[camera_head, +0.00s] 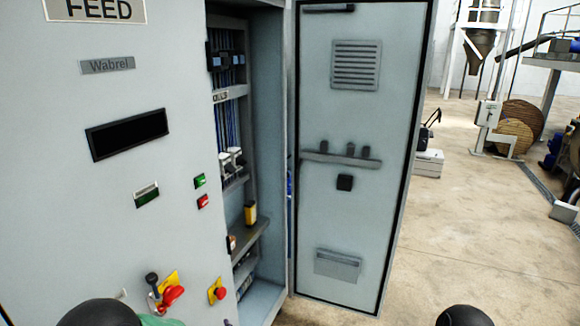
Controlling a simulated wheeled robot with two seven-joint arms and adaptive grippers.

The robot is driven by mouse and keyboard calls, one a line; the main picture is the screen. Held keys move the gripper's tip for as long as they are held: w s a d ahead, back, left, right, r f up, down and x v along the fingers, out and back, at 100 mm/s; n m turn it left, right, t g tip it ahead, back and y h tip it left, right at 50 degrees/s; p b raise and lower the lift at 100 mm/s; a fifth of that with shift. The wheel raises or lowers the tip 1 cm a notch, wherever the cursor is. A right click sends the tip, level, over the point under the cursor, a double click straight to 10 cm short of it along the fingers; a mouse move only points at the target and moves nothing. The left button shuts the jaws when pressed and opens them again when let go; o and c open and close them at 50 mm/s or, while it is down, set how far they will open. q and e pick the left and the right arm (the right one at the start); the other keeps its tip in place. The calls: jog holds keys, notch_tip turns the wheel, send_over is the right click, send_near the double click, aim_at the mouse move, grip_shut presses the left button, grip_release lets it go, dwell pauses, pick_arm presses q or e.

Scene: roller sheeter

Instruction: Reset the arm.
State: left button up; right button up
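Neither of my grippers shows in the head view. Only dark rounded parts, which look like parts of my arms, show at the bottom edge, one at the left and one right of the middle. A grey control cabinet (60,200) stands in front of me. Its door (355,225) is swung open to the right. Inside are dark breakers, wiring and a shelf with a yellow-and-black item (250,213). A red rotary handle (172,294) on a yellow plate and a red mushroom button (220,293) sit low on the panel.
A green button (200,181) and a red button (203,201) are on the panel, with a dark display (128,134) to their left. Open concrete floor (460,230) lies right of the door. Large reels (515,125) and machinery stand at the back right.

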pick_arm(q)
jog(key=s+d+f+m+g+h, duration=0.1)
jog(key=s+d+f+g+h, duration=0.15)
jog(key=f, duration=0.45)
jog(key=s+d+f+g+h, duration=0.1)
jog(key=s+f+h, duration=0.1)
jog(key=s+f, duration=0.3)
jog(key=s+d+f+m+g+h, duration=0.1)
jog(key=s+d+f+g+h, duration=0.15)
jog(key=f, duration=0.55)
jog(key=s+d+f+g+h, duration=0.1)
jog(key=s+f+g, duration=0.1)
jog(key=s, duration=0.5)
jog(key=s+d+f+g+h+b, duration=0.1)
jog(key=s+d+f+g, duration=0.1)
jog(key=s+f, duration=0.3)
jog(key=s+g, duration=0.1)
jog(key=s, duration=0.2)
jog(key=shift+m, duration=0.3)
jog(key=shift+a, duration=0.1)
